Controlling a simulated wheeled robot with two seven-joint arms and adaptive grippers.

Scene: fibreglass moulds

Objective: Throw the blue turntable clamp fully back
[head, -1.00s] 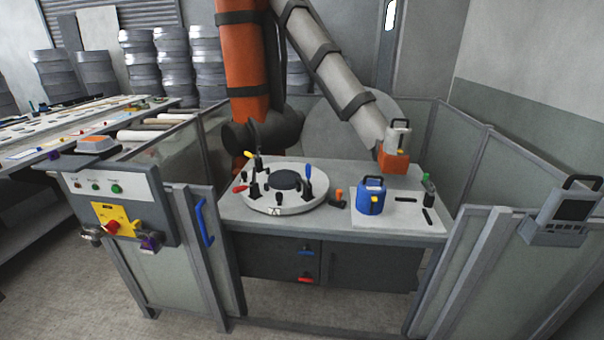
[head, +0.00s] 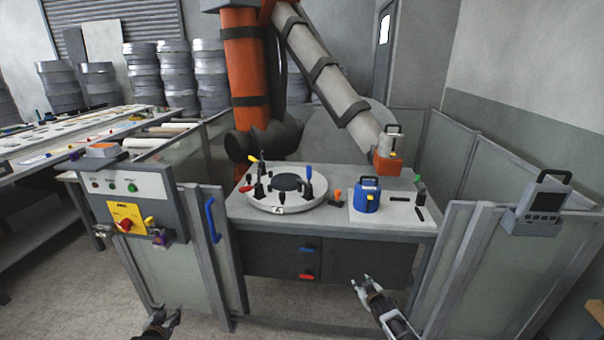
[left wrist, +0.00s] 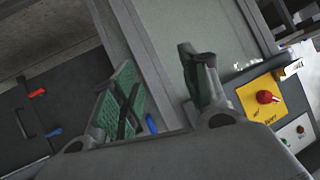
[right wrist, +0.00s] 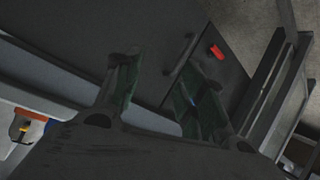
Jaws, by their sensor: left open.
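The blue turntable clamp (head: 309,171) stands on the right part of the round white turntable (head: 262,207), its blue handle pointing upward. Other clamps around the disc include a red-handled one (head: 246,188) and a yellow-handled one (head: 254,160). My left gripper (head: 164,318) is low at the bottom left, in front of the fence and far from the clamp. It is open and empty. My right gripper (head: 362,284) is in front of the cabinet, below the tabletop and apart from the clamp. Its fingers are spread and empty. Neither wrist view shows the clamp.
The turntable sits on a bench (head: 400,226) with a blue container (head: 367,195) and an orange-handled item (head: 338,195) to its right. Fence panels (head: 205,262) flank the bench. A control box (head: 125,187) hangs at left. A large orange robot arm (head: 246,75) stands behind.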

